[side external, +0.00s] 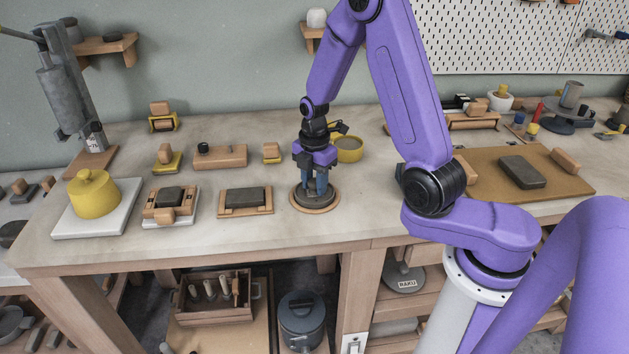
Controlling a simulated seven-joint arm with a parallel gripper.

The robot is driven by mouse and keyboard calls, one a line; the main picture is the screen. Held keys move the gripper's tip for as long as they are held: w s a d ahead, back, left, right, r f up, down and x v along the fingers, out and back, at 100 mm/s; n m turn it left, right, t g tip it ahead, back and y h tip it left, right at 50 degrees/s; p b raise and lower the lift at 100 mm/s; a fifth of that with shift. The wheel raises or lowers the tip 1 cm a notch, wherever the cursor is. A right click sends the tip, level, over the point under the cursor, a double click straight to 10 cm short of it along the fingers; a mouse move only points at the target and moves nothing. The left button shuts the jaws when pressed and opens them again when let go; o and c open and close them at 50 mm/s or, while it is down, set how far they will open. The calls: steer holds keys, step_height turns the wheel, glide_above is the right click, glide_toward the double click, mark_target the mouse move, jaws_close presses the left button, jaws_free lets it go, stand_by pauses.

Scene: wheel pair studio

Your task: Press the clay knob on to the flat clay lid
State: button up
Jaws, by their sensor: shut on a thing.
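The flat clay lid (316,204) is a dark grey round disc. It lies on a round wooden board (316,211) near the front edge of the workbench. My gripper (317,190) points straight down over the middle of the lid, with its fingertips at or just above the lid's surface. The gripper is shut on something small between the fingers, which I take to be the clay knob. The knob is hidden by the fingers, so I cannot tell whether it touches the lid.
A yellow bowl (348,150) stands close behind the gripper. Left of the lid are a wooden tray with a grey block (245,198) and a yellow lidded pot (94,195) on a white slab. A brown board (548,188) with a dark slab lies right, beyond my arm.

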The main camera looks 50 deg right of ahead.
stand_by(0.9)
steer(key=o, duration=1.1)
steer(key=shift+r, duration=0.15)
step_height(320, 180, up, 17)
steer(key=s+a+f+m, duration=0.2)
steer(key=s+a+m, duration=0.1)
steer(key=s+a, duration=0.6)
steer(key=s+f+m, duration=0.2)
steer(key=s, duration=1.4)
steer(key=shift+s, duration=0.2)
